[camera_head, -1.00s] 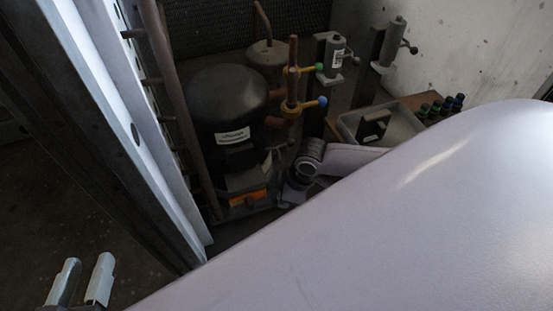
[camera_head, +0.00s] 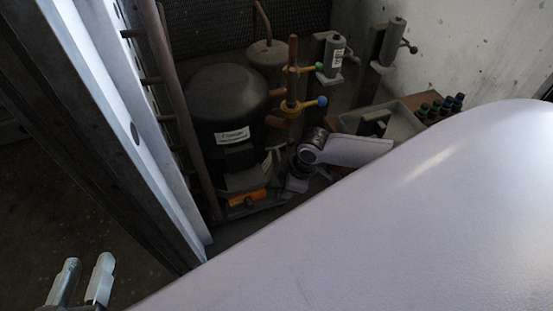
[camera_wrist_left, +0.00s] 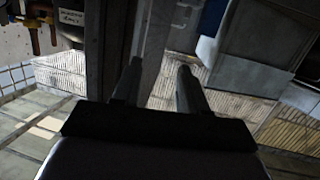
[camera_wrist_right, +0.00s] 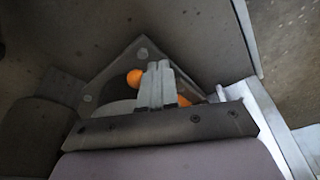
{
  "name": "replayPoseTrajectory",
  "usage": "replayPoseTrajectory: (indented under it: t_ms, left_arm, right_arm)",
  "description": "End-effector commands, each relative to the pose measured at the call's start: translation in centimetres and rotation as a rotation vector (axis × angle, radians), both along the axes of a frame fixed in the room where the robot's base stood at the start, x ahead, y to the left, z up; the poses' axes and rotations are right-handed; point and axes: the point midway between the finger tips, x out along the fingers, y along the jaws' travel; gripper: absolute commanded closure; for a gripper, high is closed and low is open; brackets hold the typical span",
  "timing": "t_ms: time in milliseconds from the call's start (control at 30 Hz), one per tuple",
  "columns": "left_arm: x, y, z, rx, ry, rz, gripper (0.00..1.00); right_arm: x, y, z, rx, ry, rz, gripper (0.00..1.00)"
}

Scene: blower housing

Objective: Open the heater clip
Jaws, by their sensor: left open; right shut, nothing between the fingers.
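An orange part (camera_head: 247,197) shows low at the front of the black compressor (camera_head: 229,110). I cannot make out a separate heater clip on it. In the right wrist view an orange knob-like end (camera_wrist_right: 134,78) shows left of my right gripper (camera_wrist_right: 155,78), and more orange shows to its right. The right gripper is shut and empty, its fingers in front of the orange part and a dark triangular plate (camera_wrist_right: 112,68). Contact cannot be told. In the head view its fingertips are hidden. My left gripper (camera_head: 82,282) is open and empty, outside the housing; its fingers also show in the left wrist view (camera_wrist_left: 158,72).
A metal frame post (camera_head: 150,150) and copper pipe stand left of the compressor. A grey tray (camera_head: 395,128) and several dark-capped bottles stand further right. My right arm covers the lower right.

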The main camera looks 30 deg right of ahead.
Motion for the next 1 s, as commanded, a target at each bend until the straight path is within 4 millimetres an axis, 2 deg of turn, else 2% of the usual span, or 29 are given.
replayPoseTrajectory:
  t_ms: [333,400,867,1000]
  left_arm:
    - [0.0,0.1,0.2,0.007,-0.007,0.002,0.57]
    - [0.1,-0.2,1.0,-0.021,0.022,-0.002,0.57]
    - [0.9,-3.5,1.0,-0.202,0.259,-0.064,0.57]
    - [0.6,-2.4,1.1,-0.141,0.263,-0.034,0.57]
  right_arm:
    - [0.4,-0.3,0.1,0.001,0.000,0.000,1.00]
    - [0.1,0.0,1.0,0.002,0.001,0.000,1.00]
    - [-1.6,1.7,4.0,0.002,0.001,0.001,1.00]
    - [-2.1,2.2,4.8,0.001,0.002,0.000,1.00]
